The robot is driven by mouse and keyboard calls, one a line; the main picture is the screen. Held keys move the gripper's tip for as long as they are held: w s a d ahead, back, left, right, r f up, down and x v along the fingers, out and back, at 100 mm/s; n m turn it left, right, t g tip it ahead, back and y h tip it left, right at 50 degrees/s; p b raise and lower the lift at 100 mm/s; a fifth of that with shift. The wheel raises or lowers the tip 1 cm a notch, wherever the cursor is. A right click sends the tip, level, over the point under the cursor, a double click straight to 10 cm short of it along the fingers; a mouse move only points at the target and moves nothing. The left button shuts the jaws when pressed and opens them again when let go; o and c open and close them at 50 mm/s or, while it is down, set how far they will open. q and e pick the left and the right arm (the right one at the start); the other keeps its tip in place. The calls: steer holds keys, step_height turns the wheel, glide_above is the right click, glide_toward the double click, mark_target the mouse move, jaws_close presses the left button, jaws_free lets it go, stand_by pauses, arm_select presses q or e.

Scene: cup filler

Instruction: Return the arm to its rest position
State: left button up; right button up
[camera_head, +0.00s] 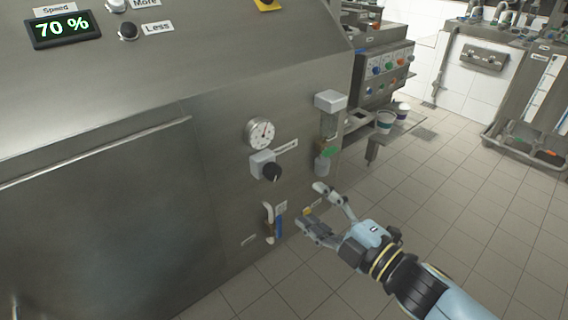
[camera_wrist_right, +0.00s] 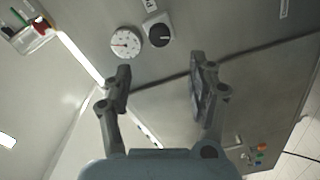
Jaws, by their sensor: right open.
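My right gripper (camera_head: 308,207) is at the lower middle of the head view, its arm coming in from the lower right. Its two fingers are spread apart with nothing between them. It is in front of the steel machine (camera_head: 95,200), near a blue-handled valve (camera_head: 278,226) just to its left. In the right wrist view the gripper (camera_wrist_right: 160,80) also shows open and empty, with the machine's panel behind it. My left gripper is not in view.
A round gauge (camera_head: 260,133) and a black knob (camera_head: 271,172) sit on the machine's front, above the gripper. A display (camera_head: 62,28) reads 70 %. Tiled floor (camera_head: 450,200) is open to the right. Cups (camera_head: 386,121) stand on another machine behind.

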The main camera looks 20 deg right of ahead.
steer(key=s+d+f+m+g+h, duration=0.25)
steer(key=s+f, duration=0.25)
steer(key=f, duration=0.4)
steer(key=s+d+f+m+g+h+b, duration=0.1)
steer(key=s+d+f+m+g, duration=0.15)
steer(key=s+f, duration=0.4)
steer(key=s+d+f+m+g+h, duration=0.2)
steer(key=s+f+m, duration=0.15)
steer(key=f, duration=0.65)
steer(key=s+d+f+m+g, duration=0.1)
steer(key=s+f+m+g, duration=0.3)
steer(key=s, duration=0.9)
steer(key=s+d+f+m+g+h, duration=0.1)
steer(key=s+d+f+m+g, duration=0.1)
steer(key=s+f+m+g, duration=0.3)
steer(key=s+f, duration=0.4)
steer(key=s, duration=0.4)
steer(key=shift+s+d+f, duration=0.15)
steer(key=shift+s+f, duration=0.05)
steer(key=shift+f, duration=0.05)
